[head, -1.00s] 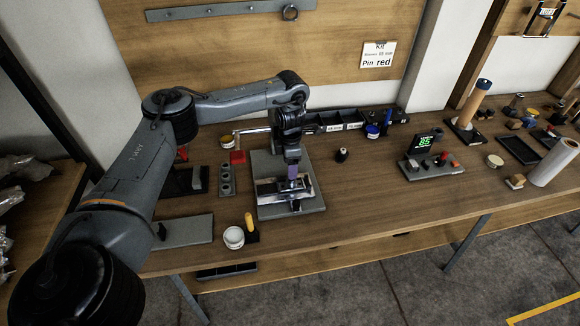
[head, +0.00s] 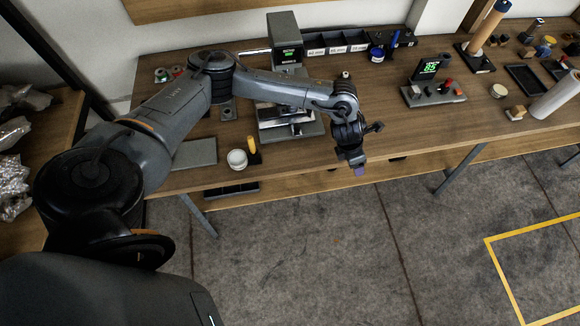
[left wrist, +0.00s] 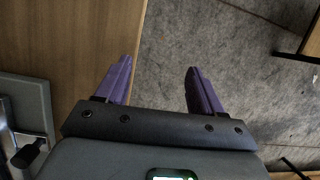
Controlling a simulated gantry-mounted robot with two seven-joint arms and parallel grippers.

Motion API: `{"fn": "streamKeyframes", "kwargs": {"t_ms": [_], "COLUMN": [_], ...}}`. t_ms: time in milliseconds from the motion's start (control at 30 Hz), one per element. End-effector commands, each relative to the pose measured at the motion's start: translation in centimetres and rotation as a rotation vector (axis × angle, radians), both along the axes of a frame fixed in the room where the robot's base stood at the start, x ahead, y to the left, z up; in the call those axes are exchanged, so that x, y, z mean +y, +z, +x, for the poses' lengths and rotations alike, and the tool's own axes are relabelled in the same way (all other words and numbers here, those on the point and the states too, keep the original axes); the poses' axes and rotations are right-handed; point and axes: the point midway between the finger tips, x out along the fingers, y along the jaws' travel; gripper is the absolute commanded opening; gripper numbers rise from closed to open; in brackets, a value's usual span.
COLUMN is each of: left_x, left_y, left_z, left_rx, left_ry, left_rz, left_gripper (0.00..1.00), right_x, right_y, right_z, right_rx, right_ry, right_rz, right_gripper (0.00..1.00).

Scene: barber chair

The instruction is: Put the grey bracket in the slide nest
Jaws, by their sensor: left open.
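My left gripper (head: 358,168) hangs past the table's front edge, to the right of the grey press fixture. In the left wrist view its purple fingers (left wrist: 160,80) are apart with nothing between them. The fixture's base plate (head: 295,136) carries a shiny metal slide area (head: 285,114). My forearm covers part of it, so I cannot make out the slide nest or whether the grey bracket sits in it. The left wrist view shows the plate's corner (left wrist: 36,100) and a dark knob (left wrist: 30,152) at the left edge. My right gripper is not in view.
A white cup (head: 237,160) and a yellow-handled tool (head: 253,150) stand left of the plate near the front edge. Dark bins (head: 333,42) line the back. A box with a green display (head: 426,88) stands right. Open floor lies below the gripper.

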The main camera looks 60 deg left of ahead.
Motion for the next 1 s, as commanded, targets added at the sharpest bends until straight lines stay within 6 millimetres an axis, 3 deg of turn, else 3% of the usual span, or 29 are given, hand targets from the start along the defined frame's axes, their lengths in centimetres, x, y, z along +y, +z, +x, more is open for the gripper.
{"fn": "streamKeyframes", "kwargs": {"t_ms": [33, 100, 200, 300, 400, 467, 567, 800, 1000], "left_x": [-5.0, -10.5, -17.2, -21.7, -23.8, -23.9, -22.2, -13.4, -7.6], "left_y": [-1.3, -1.7, -1.0, 0.6, 2.6, 3.7, 4.7, 4.0, 2.7], "left_z": [-1.3, -2.5, -4.5, -6.5, -8.2, -9.1, -10.8, -17.1, -23.0], "left_rx": [-0.017, -0.048, -0.062, -0.043, 0.006, 0.046, 0.123, 0.26, 0.268], "left_ry": [0.039, 0.139, 0.327, 0.571, 0.867, 1.066, 1.433, 2.333, 2.851], "left_rz": [-0.081, -0.201, -0.386, -0.575, -0.75, -0.843, -0.967, -1.072, -1.017], "left_gripper": [0.68, 0.68, 0.68, 0.68, 0.68, 0.68, 0.68, 0.68, 0.68], "right_x": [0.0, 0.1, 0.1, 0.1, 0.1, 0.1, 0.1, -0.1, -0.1], "right_y": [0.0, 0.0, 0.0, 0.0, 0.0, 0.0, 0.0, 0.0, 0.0], "right_z": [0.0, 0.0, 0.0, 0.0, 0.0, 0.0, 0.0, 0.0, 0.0], "right_rx": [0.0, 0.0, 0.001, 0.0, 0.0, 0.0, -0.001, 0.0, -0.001], "right_ry": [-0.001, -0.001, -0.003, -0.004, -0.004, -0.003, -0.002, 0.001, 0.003], "right_rz": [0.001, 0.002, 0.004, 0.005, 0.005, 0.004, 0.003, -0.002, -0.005], "right_gripper": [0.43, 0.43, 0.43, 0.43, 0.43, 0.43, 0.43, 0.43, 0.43]}}
